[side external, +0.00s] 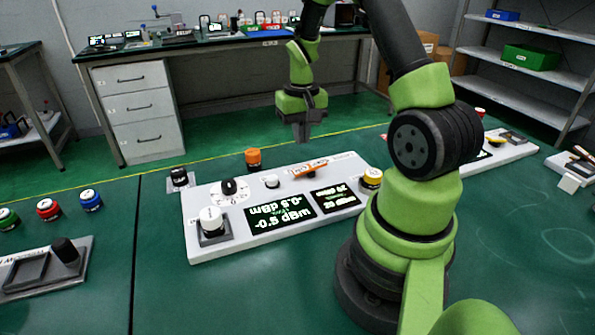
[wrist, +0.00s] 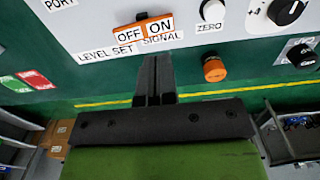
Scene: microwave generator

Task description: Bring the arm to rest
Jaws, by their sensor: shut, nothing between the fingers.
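My gripper (side external: 302,130) is shut and empty. It points down and hangs in the air above and behind the white generator panel (side external: 345,165). In the wrist view my gripper's closed fingers (wrist: 158,62) lie below the orange OFF/ON signal switch (wrist: 143,31) in the picture, apart from it as far as I can tell. The switch also shows in the side view (side external: 310,169) on the panel. My green and black arm rises at the right of the side view and hides part of the panel's right end.
The panel carries a black knob (side external: 228,187), a white button (side external: 211,219) and a yellow button (side external: 372,177). An orange knob (side external: 253,158) stands behind it. Red, blue and green buttons sit at the left. A workbench (side external: 200,48) and shelves (side external: 530,70) stand behind.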

